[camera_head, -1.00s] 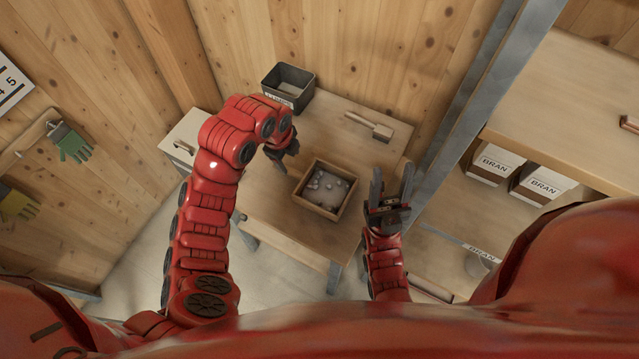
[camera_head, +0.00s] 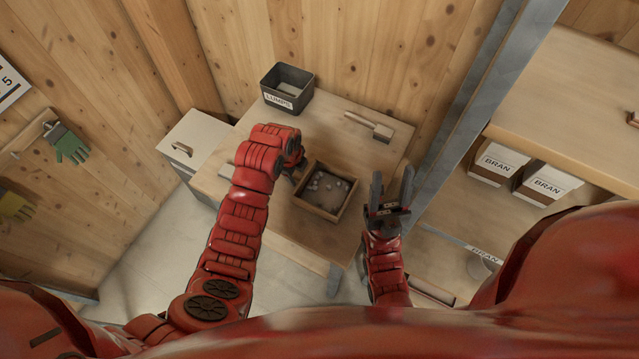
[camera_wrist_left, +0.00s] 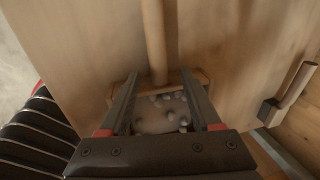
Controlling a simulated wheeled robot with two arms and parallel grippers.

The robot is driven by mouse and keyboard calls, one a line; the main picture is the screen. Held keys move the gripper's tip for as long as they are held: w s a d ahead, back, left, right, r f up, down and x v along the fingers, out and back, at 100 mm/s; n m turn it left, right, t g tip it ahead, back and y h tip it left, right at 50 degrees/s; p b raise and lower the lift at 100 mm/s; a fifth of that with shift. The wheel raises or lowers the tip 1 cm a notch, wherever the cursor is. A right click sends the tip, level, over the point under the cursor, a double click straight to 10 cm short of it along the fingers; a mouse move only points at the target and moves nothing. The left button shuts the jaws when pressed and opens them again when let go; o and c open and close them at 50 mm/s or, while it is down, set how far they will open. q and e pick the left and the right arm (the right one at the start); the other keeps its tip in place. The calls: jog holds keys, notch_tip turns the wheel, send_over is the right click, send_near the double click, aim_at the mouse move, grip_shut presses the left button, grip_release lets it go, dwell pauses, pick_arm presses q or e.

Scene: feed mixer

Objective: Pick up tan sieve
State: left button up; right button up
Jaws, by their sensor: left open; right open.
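The tan sieve (camera_head: 322,208), a square wooden frame holding pale lumps, rests on the wooden table. In the left wrist view, the sieve's near rim and lumps (camera_wrist_left: 168,101) show between my fingers, and a round tan handle (camera_wrist_left: 154,40) runs away from the frame. My left gripper (camera_head: 298,172) is open at the sieve's left side, and my arm hides most of the handle in the head view. In the left wrist view, the open fingers (camera_wrist_left: 159,76) straddle the handle's base, apart from it as far as I can tell. My right gripper (camera_head: 390,190) is open and empty, right of the sieve.
A dark bin labelled LUMPS (camera_head: 287,92) stands at the table's back left. A brush (camera_head: 370,127) lies at the back right. A metal post (camera_head: 447,150) and shelves with BRAN boxes (camera_head: 496,163) stand to the right. A pale cabinet (camera_head: 187,150) adjoins the left.

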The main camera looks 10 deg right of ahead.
pick_arm(q)
jog(key=shift+w+d+f, duration=0.1)
jog(key=shift+w+f, duration=0.05)
jog(key=shift+f, duration=0.85)
grip_shut()
dwell(0.8)
